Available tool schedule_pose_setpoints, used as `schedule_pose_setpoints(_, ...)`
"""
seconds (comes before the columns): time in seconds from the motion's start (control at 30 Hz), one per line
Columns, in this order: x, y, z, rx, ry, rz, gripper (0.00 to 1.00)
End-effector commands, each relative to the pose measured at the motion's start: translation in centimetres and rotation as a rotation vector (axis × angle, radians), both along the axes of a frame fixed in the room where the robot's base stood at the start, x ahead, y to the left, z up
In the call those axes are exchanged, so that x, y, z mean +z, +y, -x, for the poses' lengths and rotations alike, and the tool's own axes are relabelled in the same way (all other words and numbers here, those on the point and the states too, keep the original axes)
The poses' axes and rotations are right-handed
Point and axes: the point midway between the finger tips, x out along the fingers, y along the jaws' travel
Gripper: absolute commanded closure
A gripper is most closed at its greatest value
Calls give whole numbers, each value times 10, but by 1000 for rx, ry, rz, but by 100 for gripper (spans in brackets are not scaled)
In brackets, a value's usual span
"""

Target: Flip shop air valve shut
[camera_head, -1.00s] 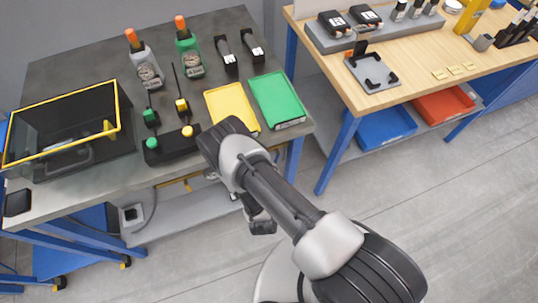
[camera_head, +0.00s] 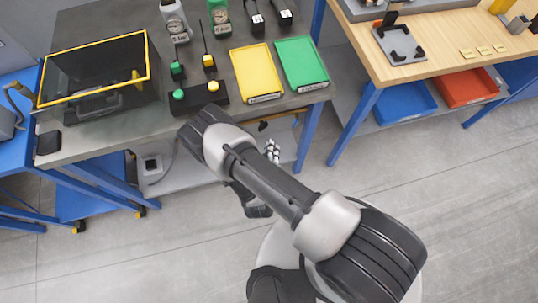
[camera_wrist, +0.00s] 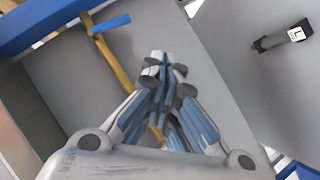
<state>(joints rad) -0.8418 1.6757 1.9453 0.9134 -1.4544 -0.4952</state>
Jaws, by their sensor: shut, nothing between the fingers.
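In the wrist view a yellow pipe (camera_wrist: 115,65) runs at a slant below the workbench, and a blue lever handle (camera_wrist: 111,24) sits near its upper end. The handle lies crosswise to the pipe. My gripper (camera_wrist: 165,58) is shut and empty, its fingertips below and to the right of the handle in the picture and apart from it. The fingers cover the lower part of the pipe. In the head view my gripper (camera_head: 272,150) shows just past the front edge of the grey workbench (camera_head: 120,130); I cannot make out the blue handle there.
The bench holds a yellow-rimmed black bin (camera_head: 100,78), a button box (camera_head: 198,97), a yellow tray (camera_head: 257,73) and a green tray (camera_head: 302,64). A blue bench leg (camera_head: 309,135) stands right of my gripper. A wooden table (camera_head: 440,50) is at right; open floor lies in front.

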Motion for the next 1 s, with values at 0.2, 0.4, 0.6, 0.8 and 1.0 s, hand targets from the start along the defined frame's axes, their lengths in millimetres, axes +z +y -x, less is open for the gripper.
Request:
schedule_pose_setpoints(0.2, 3, 8, 24, 3, 1, 2, 100)
schedule_pose_setpoints(0.4, 3, 9, 30, -1, -1, 0, 100)
schedule_pose_setpoints(0.6, 3, 9, 30, 0, 0, 0, 100)
schedule_pose_setpoints(0.8, 3, 9, 30, 0, 0, 0, 100)
schedule_pose_setpoints(1.0, 3, 9, 30, 0, 0, 0, 100)
